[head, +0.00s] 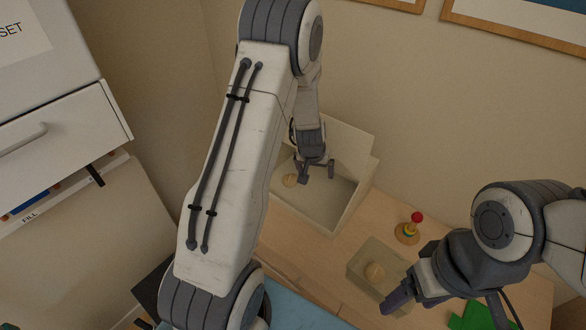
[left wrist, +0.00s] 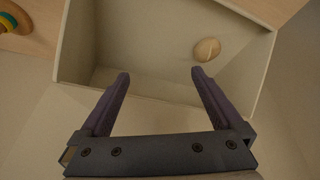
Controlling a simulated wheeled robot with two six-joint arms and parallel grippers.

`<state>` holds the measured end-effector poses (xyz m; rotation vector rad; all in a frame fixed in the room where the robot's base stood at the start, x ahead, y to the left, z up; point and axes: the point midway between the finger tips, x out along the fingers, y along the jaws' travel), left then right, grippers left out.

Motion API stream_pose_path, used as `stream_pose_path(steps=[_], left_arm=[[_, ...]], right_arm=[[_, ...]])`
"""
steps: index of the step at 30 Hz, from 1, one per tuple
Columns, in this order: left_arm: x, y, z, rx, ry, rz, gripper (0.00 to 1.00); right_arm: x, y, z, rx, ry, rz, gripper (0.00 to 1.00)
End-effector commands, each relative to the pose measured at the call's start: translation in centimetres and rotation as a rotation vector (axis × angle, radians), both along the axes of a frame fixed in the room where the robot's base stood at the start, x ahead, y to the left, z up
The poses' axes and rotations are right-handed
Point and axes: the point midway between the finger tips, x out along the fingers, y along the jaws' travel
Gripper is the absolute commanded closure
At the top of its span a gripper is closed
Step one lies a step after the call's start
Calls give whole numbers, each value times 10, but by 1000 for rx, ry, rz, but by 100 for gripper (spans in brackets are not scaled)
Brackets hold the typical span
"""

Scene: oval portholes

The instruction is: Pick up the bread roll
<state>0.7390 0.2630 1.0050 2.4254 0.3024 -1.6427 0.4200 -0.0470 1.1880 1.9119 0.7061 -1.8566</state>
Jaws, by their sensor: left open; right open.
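A small tan bread roll (head: 290,180) lies on the floor of an open beige box (head: 357,208) near its left side. It also shows in the left wrist view (left wrist: 207,49), with a pale line across it. My left gripper (head: 317,174) is open and empty over the box. In the left wrist view, the left gripper (left wrist: 160,76) has its fingers spread, and the roll lies beyond the right fingertip, apart from it.
The box's raised lid (head: 350,140) stands at the back. A ring-stacking toy (head: 408,232) with a red top stands right of the box. Green pieces (head: 475,317) lie at the front right. A white drawer unit (head: 60,130) is at the left. Bare wood shows between box and tray.

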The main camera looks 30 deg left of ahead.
Motion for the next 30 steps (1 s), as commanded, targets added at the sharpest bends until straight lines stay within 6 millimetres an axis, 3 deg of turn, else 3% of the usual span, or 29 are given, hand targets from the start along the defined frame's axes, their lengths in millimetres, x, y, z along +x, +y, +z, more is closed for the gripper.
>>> stream_pose_path(steps=[1,3,7,16,22,30], left_arm=[[0,27,-7,13,-2,57,0],[1,54,-19,35,-13,110,0],[0,82,-33,57,-23,164,0],[14,94,-73,61,-26,173,0],[19,96,-84,62,-27,172,0],[25,103,-110,60,-25,170,0]], right_arm=[[0,0,11,0,0,0,26],[0,0,16,0,0,0,26],[0,0,19,0,0,0,26],[0,0,22,0,0,0,26],[0,0,25,0,0,1,26],[0,0,44,0,0,4,26]])
